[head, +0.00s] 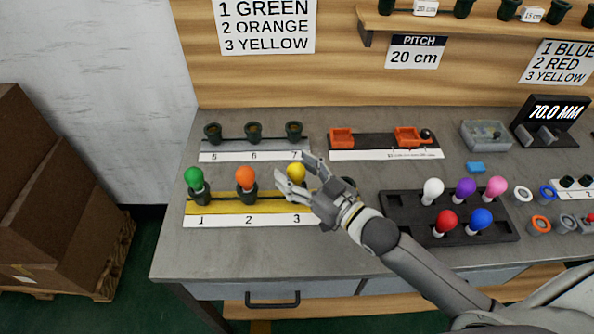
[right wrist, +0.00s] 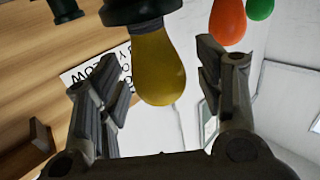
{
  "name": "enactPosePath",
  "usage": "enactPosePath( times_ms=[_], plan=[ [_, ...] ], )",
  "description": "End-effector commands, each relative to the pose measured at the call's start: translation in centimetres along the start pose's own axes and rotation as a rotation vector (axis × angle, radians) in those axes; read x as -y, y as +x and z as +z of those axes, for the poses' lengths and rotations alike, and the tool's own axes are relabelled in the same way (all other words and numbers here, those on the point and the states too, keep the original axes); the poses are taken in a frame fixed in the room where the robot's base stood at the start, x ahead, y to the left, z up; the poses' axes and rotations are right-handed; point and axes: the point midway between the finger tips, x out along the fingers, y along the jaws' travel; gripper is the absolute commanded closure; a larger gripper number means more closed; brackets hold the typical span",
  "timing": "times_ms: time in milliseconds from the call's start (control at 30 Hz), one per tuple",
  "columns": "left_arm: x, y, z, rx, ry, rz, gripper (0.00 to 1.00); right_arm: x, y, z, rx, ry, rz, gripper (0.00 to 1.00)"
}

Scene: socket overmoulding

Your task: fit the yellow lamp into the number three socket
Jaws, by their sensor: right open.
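The yellow lamp (head: 296,172) stands upright at the place marked 3 on the yellow strip (head: 222,207). In the right wrist view the yellow lamp (right wrist: 160,68) has its neck in a dark socket collar (right wrist: 140,10). My right gripper (head: 297,174) is open, with its fingers on either side of the lamp bulb and gaps between. In the head view the gripper hides the socket under the lamp. A green lamp (head: 194,179) stands in socket 1 and an orange lamp (head: 245,177) in socket 2. My left gripper is not in view.
Behind stands a grey strip (head: 225,156) with empty sockets 5, 6 and 7. To the right a black tray (head: 397,212) holds several lamps. A sign (head: 266,26) reads 1 green, 2 orange, 3 yellow. The table front is clear.

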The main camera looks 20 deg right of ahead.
Motion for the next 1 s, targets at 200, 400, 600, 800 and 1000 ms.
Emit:
enactPosePath(
  times_ms=[200, 400, 600, 800, 1000],
  plan=[
    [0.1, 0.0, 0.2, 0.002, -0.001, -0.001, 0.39, 0.0, -0.1, 0.0, 0.001, 0.000, 0.000, 0.38],
    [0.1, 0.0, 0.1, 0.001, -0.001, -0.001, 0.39, 0.0, -1.6, 0.1, 0.002, 0.001, 0.000, 0.38],
    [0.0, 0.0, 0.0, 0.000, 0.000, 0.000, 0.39, 0.0, -4.5, 0.2, 0.004, 0.001, 0.001, 0.38],
    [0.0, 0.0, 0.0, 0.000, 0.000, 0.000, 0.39, 0.0, -7.5, 0.2, 0.004, 0.002, 0.000, 0.38],
    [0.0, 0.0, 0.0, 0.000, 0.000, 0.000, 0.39, 0.0, -10.0, 0.2, 0.004, 0.002, 0.000, 0.38]
  ],
)
